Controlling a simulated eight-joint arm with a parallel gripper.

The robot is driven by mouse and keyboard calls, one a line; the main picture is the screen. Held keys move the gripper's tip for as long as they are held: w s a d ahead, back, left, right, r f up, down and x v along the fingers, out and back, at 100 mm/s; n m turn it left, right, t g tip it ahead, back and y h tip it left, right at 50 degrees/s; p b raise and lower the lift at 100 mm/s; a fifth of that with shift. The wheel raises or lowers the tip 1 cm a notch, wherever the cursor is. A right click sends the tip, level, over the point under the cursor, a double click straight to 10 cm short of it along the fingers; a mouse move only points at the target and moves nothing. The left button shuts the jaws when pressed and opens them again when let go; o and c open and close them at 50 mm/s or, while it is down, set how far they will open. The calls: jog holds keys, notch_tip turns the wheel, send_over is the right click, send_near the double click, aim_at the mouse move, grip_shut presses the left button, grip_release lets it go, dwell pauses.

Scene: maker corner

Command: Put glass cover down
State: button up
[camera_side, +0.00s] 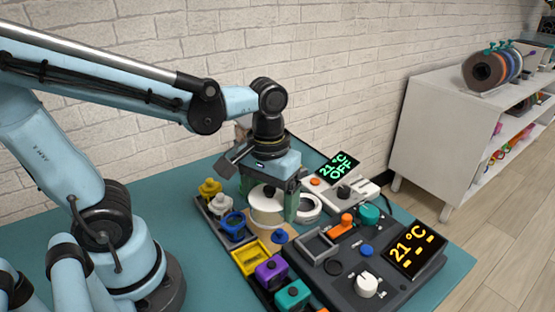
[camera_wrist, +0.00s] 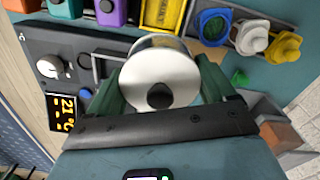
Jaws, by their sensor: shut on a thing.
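The glass cover (camera_side: 267,213) is a round, clear-sided cover with a white top and a black knob. It also shows in the wrist view (camera_wrist: 160,75), knob toward the camera. My gripper (camera_side: 269,208) has its green fingers on either side of the cover, shut on it and pointing down. In the wrist view, the fingers (camera_wrist: 161,84) press against its left and right sides. The cover looks upright. I cannot tell whether its lower rim touches the surface below, as that part is partly hidden.
A rack with yellow, white and blue pieces (camera_side: 233,223) stands left of the cover. A white ring (camera_side: 309,208) lies close on its right. A dark control panel (camera_side: 345,280) with knobs and a display is in front. White shelves (camera_side: 440,130) stand behind right. Teal table is bare at left front.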

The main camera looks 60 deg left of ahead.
jog(key=w+a+f, duration=0.1)
jog(key=a+f, duration=0.1)
jog(key=a, duration=0.1)
jog(key=w+a+f, duration=0.1)
jog(key=a+f, duration=0.1)
jog(key=a, duration=0.1)
jog(key=w+a+f, duration=0.1)
jog(key=a+f, duration=0.1)
jog(key=a, duration=0.1)
jog(key=shift+w+a, duration=0.2)
jog(key=shift+a, duration=0.05)
jog(key=shift+f, duration=2.05)
jog(key=shift+f, duration=0.15)
jog(key=o, duration=0.9)
notch_tip(320, 180, up, 12)
jog(key=shift+s+d+r+m+t, duration=0.1)
jog(key=shift+d+r+m+t, duration=0.1)
jog(key=shift+d+m+t, duration=0.75)
jog(key=shift+w+d+r+m+t, duration=0.15)
jog(key=shift+d+m+t, duration=0.35)
jog(key=shift+d+t, duration=0.75)
jog(key=shift+s+d+r+m+t, duration=0.2)
jog(key=shift+d+m+t, duration=0.6)
jog(key=shift+t, duration=0.6)
